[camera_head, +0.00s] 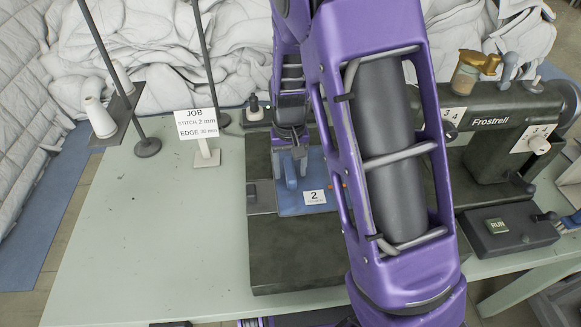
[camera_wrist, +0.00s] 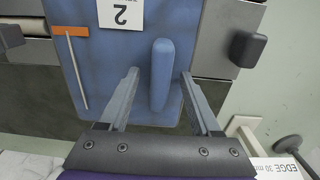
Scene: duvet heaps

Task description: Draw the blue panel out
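The blue panel (camera_head: 317,167) is a flat plate set in the dark bed of the machine, with a white label marked 2 on it. It fills the middle of the wrist view (camera_wrist: 110,55). Its upright blue handle (camera_wrist: 161,75) also shows in the head view (camera_head: 290,172). My gripper (camera_wrist: 160,73) is open, with one finger on each side of the handle. Gaps show between the handle and both fingers, the wider one at the left in the wrist view. In the head view my gripper (camera_head: 291,160) partly hides the panel and handle, and my arm covers the panel's right side.
A dark knob (camera_wrist: 246,49) sits beside the panel. The sewing machine (camera_head: 490,120) and a RUN control box (camera_head: 508,231) stand at the right. A JOB sign (camera_head: 197,124) and spool stand (camera_head: 118,115) stand at the left. The table's front left (camera_head: 150,250) is clear.

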